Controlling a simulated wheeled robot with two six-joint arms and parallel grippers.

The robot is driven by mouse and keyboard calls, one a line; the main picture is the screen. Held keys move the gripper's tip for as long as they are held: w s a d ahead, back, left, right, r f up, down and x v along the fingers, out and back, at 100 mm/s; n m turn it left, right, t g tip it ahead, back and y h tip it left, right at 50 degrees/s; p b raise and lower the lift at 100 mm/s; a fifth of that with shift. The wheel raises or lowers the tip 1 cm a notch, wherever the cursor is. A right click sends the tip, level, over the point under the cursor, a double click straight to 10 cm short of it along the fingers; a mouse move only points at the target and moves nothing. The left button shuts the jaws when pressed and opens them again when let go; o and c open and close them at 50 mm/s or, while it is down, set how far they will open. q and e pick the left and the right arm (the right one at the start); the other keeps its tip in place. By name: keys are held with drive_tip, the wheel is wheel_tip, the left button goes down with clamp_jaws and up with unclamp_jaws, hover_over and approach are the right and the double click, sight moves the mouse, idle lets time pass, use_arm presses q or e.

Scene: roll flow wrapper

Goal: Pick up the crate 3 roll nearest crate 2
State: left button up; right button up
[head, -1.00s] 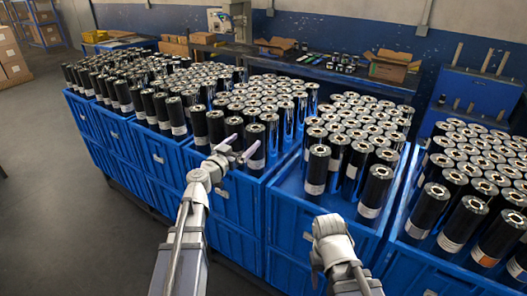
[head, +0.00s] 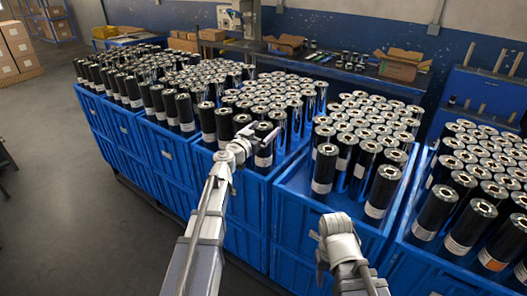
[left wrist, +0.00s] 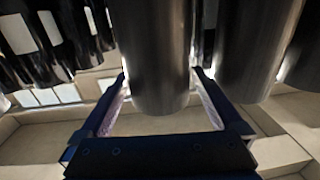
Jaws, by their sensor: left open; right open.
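Black rolls with pale labels stand upright in a row of blue crates. My left gripper (head: 252,138) is at the front right roll (head: 264,155) of the crate (head: 232,197) in the middle of the row. In the left wrist view its two open fingers (left wrist: 165,90) reach to either side of a dark roll (left wrist: 155,60); I cannot tell whether they touch it. Another roll stands close by on the right in that view. My right gripper (head: 335,228) is over the front of the crate to the right (head: 300,208), clear of its rolls; its fingertips are hard to make out.
Neighbouring rolls stand tightly around my left gripper. The crate to the right has an empty front left part, with one roll (head: 324,168) near it. A workbench (head: 350,78) with cardboard boxes (head: 402,66) stands behind. Open floor (head: 60,200) lies to the left.

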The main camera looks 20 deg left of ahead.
use_arm(q)
clamp_jaws()
idle(0.8)
